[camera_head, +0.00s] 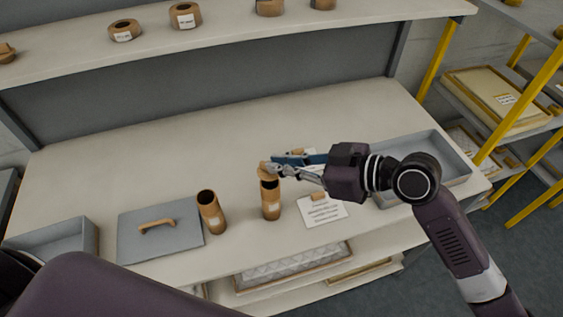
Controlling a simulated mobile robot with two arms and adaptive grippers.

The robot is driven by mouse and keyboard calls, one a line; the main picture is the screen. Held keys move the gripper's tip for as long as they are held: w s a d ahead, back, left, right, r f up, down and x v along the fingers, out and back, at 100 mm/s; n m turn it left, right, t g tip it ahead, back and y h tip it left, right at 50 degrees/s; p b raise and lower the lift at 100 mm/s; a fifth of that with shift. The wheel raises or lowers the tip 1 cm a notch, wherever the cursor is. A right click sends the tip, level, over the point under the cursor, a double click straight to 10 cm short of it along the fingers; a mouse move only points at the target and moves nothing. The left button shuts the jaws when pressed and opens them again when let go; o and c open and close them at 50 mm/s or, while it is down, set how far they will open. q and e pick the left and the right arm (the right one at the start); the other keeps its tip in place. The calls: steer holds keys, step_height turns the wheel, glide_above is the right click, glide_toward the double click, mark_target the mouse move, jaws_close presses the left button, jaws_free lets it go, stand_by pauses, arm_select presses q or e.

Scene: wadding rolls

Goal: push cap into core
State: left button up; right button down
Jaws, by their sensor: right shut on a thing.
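A brown cardboard core (271,204) stands upright on the table, its dark open mouth partly visible. My right gripper (268,170) is at the top of this core, reaching in from the right, and is shut on a small tan cap (264,167). The cap is just above the core's mouth, at its back edge. Whether it touches the rim cannot be told. A second core (210,214), open at the top, stands to the left. My left gripper is not in view; part of my left arm shows at lower left.
A grey panel with a tan handle (188,245) and a grey bin (86,242) lie left. A grey tray (458,172) is right. A printed card (322,211) with a small tan piece lies near the front edge. Tape-like rolls (184,20) sit on the upper shelf. The table's back left is clear.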

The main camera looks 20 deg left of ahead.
stand_by(0.4)
steer(key=c, duration=2.3)
jaws_free()
steer(key=shift+c, duration=0.2)
steer(key=v, duration=1.1)
steer(key=shift+f, duration=0.1)
